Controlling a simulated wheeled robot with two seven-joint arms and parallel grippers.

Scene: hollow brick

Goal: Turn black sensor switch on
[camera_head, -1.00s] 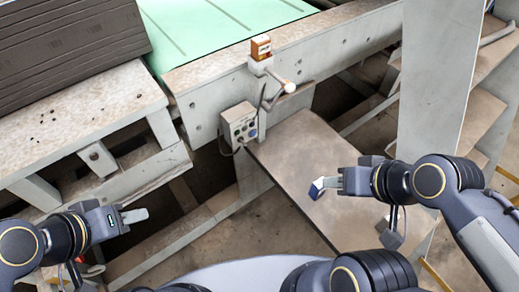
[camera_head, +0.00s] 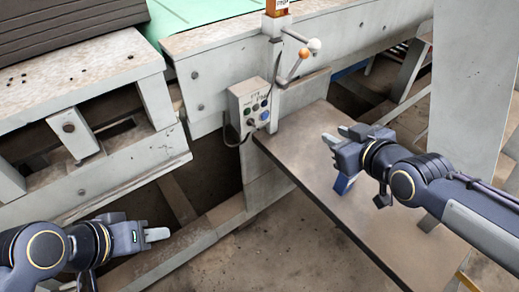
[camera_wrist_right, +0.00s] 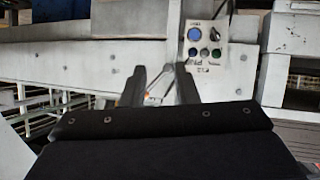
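A grey control box (camera_head: 250,108) with several small round buttons and knobs is mounted on the side of the white frame. It also shows in the right wrist view (camera_wrist_right: 226,68), above and right of the fingers, with a dark knob (camera_wrist_right: 214,34) beside a large blue button (camera_wrist_right: 194,34). Which control is the sensor switch I cannot tell from the labels. My right gripper (camera_head: 342,135) is open and empty, right of the box and apart from it; its two fingers show with a gap in the wrist view (camera_wrist_right: 160,85). My left gripper (camera_head: 157,234) is low at the left, away from the box.
A lever with orange and white ends (camera_head: 298,66) sticks out above the box. A brown board (camera_head: 335,200) slopes below and right of it. A white upright panel (camera_head: 465,90) stands at the right. A dark gap lies below left of the box.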

